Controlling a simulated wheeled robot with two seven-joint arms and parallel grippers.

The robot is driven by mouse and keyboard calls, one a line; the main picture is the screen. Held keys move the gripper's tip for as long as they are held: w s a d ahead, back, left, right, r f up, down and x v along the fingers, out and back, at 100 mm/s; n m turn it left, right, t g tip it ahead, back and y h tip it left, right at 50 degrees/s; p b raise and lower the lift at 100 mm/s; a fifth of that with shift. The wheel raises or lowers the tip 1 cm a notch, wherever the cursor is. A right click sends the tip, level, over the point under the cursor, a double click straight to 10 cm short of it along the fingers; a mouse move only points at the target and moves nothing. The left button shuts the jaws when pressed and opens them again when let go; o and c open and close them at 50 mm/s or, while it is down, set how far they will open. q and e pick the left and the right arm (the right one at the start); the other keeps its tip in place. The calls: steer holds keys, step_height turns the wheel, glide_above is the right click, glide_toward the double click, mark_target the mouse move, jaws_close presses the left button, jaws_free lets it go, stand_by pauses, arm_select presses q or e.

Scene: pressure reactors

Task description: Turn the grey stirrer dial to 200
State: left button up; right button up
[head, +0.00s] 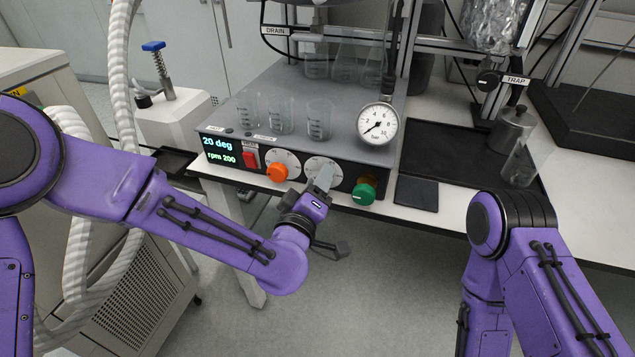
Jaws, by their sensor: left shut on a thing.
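The control box (265,150) has a display (219,150) reading "20 deg" and "rpm 200". Its front carries an orange dial (277,172), a round pale scale plate (314,164) to the right of that, and a green knob (364,193) further right. My left gripper (323,178) is at the pale plate, shut on the grey stirrer dial there. The gripper hides nearly all of the dial, so its pointer cannot be read. My right arm shows at the right, but its gripper is out of view.
A red switch (250,158) sits left of the orange dial. Glass beakers (320,118) and a pressure gauge (378,124) stand on the box top. A dark pad (416,193) lies on the bench to the right. Clear floor lies in front.

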arm_select(q)
steer(key=o, duration=0.8)
steer(key=v, duration=1)
steer(key=shift+s+a+r, duration=0.1)
steer(key=shift+s, duration=0.15)
